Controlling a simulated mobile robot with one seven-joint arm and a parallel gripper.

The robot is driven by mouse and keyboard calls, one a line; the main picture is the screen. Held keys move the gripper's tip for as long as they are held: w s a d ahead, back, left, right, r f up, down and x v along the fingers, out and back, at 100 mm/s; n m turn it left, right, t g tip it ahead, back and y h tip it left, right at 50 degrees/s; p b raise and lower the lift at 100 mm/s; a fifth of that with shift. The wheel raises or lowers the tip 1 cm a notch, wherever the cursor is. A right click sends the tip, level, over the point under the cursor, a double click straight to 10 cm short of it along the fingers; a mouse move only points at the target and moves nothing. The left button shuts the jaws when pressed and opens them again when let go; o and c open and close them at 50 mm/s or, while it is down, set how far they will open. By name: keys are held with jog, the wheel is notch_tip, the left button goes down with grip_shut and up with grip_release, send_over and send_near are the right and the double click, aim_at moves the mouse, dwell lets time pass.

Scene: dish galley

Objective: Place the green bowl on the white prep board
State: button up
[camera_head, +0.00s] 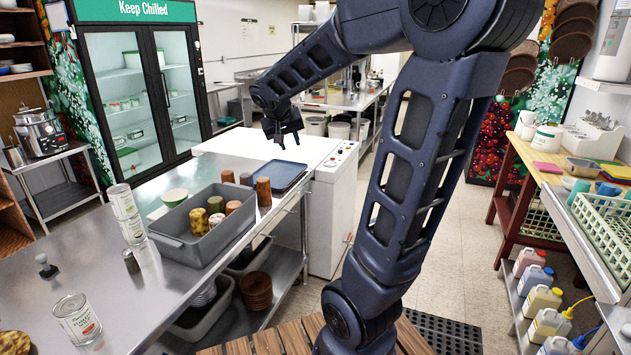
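A small bowl (174,198), green outside with a pale inside, stands upright on the steel counter behind the grey bin. A white flat piece that looks like the prep board (156,213) shows just left of it, mostly hidden by the bin and cans. I cannot tell whether the bowl rests on the board or beside it. My gripper (289,143) is to the right of the bowl and well apart from it, above the far end of the counter. It points down, with its fingers apart and nothing between them.
The grey bin (182,246) holds several cups. Stacked cans (127,213) stand left of it. A dark blue tray (276,177) lies below my gripper, with brown cups (263,191) beside it. Another can (77,318) stands in front. The counter's left part is mostly clear.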

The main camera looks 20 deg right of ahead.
jog(key=s+f+n+y, duration=0.1)
jog(key=s+y, duration=0.1)
jog(key=s, duration=0.9)
jog(key=s+f+y, duration=0.2)
jog(key=s, duration=0.9)
jog(key=shift+a+n+g, duration=0.25)
jog(key=shift+n+g, duration=0.05)
jog(key=shift+n, duration=0.1)
